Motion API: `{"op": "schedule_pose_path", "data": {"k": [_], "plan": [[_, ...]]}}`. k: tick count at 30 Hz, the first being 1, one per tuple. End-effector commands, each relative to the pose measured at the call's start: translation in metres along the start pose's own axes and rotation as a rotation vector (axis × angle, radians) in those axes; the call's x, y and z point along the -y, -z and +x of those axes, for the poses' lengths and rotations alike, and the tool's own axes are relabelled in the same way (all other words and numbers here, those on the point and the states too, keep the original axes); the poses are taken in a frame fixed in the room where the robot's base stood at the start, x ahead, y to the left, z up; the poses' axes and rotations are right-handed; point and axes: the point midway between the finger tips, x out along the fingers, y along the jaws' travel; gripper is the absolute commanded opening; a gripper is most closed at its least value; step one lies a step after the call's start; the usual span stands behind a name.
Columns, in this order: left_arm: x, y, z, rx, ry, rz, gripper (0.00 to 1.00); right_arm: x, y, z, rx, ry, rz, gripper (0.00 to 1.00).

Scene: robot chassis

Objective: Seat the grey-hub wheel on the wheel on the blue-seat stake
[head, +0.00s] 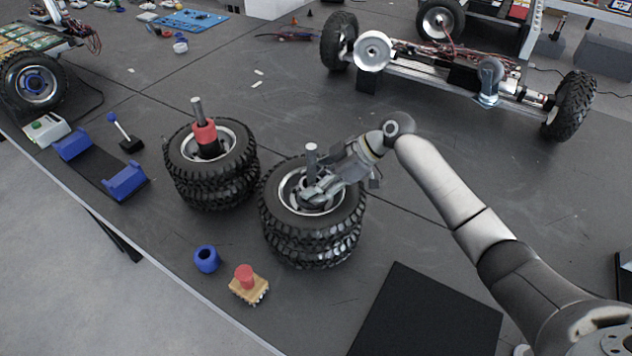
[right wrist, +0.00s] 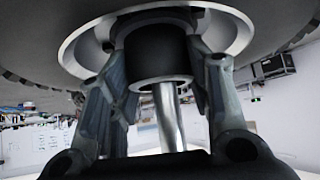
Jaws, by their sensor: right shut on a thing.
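My right gripper (head: 313,194) reaches into the top wheel of the right-hand stack, which I take as the grey-hub wheel (head: 283,222). Its fingers are shut on the wheel's hub (right wrist: 158,55), which looks dark grey to black in the right wrist view. A metal stake (head: 311,153) rises through the wheel's middle. A lower wheel (head: 308,252) lies under it on the same stake, roughly in line. I cannot tell whether the two wheels touch. The stake's seat is hidden, so its colour does not show. My left gripper is not in view.
A second two-wheel stack (head: 184,166) stands to the left, with a red collar (head: 204,133) on its stake. A blue ring (head: 206,258) and a red-topped wooden block (head: 246,284) lie near the front edge. A wheeled chassis (head: 450,75) stands behind.

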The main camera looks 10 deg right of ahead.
Motion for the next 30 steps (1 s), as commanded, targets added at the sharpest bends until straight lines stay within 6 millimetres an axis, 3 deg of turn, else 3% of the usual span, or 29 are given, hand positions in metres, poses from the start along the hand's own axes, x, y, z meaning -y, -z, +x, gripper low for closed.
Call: {"op": "schedule_pose_path", "data": {"k": [6,30], "plan": [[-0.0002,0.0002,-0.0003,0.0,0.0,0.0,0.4,-0.0017,0.0053,-0.0027,-0.011,-0.006,-0.005,0.0],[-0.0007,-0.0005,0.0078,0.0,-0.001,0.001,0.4,-0.0014,-0.0037,0.0063,-0.01,-0.005,-0.004,0.0]]}}
